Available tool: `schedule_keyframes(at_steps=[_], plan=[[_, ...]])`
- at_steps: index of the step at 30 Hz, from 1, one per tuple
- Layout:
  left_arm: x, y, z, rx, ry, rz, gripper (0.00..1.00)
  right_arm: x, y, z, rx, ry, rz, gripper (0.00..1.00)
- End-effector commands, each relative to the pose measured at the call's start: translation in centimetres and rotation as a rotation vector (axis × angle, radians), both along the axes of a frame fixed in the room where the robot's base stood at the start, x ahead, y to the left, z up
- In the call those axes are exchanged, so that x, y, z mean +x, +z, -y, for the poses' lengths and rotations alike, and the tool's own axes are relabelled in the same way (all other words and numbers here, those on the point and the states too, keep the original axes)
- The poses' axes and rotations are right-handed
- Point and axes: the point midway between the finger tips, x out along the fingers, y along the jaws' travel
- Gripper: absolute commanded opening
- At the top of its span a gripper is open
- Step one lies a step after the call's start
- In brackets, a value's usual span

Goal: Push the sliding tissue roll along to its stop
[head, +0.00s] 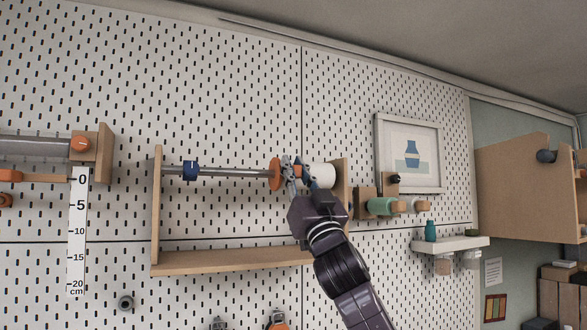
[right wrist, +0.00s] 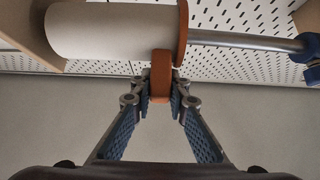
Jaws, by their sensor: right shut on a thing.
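The white tissue roll (head: 320,176) sits on a horizontal metal rod (head: 232,172), close to the right wooden end board (head: 338,172). It also shows in the right wrist view (right wrist: 112,30). An orange disc (head: 275,174) stands at its inner end, with an orange tab (right wrist: 160,78) hanging down. My right gripper (head: 291,172) has its fingertips on either side of this tab and is shut on it, seen closely in the right wrist view (right wrist: 160,88). Whether the roll touches the end board is unclear. My left gripper is not in view.
A blue collar (head: 190,171) sits on the rod's left part. A wooden ledge (head: 220,263) runs below the rod. To the right are a green roller (head: 381,206), a framed picture (head: 409,152) and a small white shelf (head: 450,244). The rod between collar and disc is bare.

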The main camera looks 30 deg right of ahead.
Motion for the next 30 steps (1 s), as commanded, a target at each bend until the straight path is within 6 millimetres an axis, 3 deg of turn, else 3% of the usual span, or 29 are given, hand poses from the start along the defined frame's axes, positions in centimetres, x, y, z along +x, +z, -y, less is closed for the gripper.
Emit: schedule_keyframes(at_steps=[4,11,12,17,30], plan=[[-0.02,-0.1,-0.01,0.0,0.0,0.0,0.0,-0.08,-0.01,1.33,0.003,-0.001,0.0,0.0],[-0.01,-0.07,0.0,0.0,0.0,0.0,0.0,-0.12,0.06,1.37,0.001,-0.002,0.001,0.0],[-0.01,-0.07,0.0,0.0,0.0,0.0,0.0,-0.12,0.06,1.37,0.001,-0.002,0.001,0.17],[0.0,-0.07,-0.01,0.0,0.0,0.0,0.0,-0.11,0.04,1.36,0.001,-0.001,0.001,0.33],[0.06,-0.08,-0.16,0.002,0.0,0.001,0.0,-0.8,-0.87,1.3,0.001,0.0,-0.001,0.33]])
